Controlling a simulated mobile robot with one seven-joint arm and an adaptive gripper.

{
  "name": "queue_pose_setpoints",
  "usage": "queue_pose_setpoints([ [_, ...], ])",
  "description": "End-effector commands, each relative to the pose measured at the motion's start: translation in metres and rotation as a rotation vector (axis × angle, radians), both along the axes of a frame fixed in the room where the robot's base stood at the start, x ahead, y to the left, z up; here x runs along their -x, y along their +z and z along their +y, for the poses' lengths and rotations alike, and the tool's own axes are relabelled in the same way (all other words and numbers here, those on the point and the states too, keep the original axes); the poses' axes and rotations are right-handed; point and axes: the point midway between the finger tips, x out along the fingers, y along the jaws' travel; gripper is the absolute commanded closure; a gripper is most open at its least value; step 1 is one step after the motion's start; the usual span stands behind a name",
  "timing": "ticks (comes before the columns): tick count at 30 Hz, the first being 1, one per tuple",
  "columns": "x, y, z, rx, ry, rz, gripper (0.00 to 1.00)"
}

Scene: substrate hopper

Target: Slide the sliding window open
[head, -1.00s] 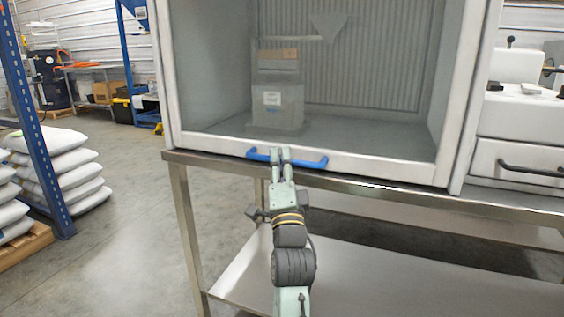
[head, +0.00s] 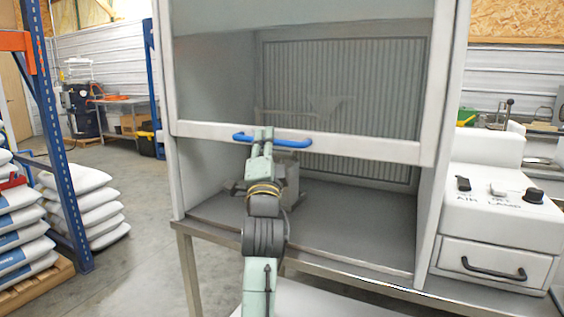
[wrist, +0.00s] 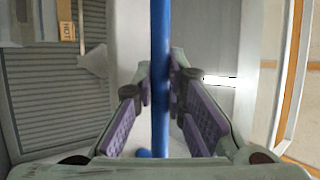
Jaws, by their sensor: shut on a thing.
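The sliding window (head: 350,145) of the cabinet is raised part of the way, with an open gap between its white lower rail and the cabinet floor. A blue bar handle (head: 290,141) runs along that rail. My gripper (head: 262,136) is shut on the handle, left of its middle. In the wrist view, the blue handle (wrist: 160,60) passes between the purple-padded fingers of my gripper (wrist: 160,95). Part of a grey container (head: 290,185) inside the cabinet is hidden behind my arm.
The cabinet stands on a steel table (head: 330,268). A white control box (head: 485,190) with knobs and a drawer handle (head: 492,268) is at the right.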

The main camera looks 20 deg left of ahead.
Motion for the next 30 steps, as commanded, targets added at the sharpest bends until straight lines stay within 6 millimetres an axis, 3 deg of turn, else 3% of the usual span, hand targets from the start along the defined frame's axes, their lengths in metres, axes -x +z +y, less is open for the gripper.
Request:
queue_pose_setpoints([
  [1,0.0,0.032,0.001,-0.004,-0.003,-0.005,1.0],
  [3,0.0,0.057,0.001,-0.005,-0.005,-0.004,1.0],
  [9,0.0,0.122,0.001,-0.005,-0.006,-0.005,1.0],
  [15,0.0,0.172,0.001,-0.004,-0.007,-0.005,1.0],
  [22,-0.001,0.206,0.001,-0.002,-0.007,-0.003,1.0],
  [30,-0.001,0.218,0.002,-0.001,-0.005,-0.002,1.0],
])
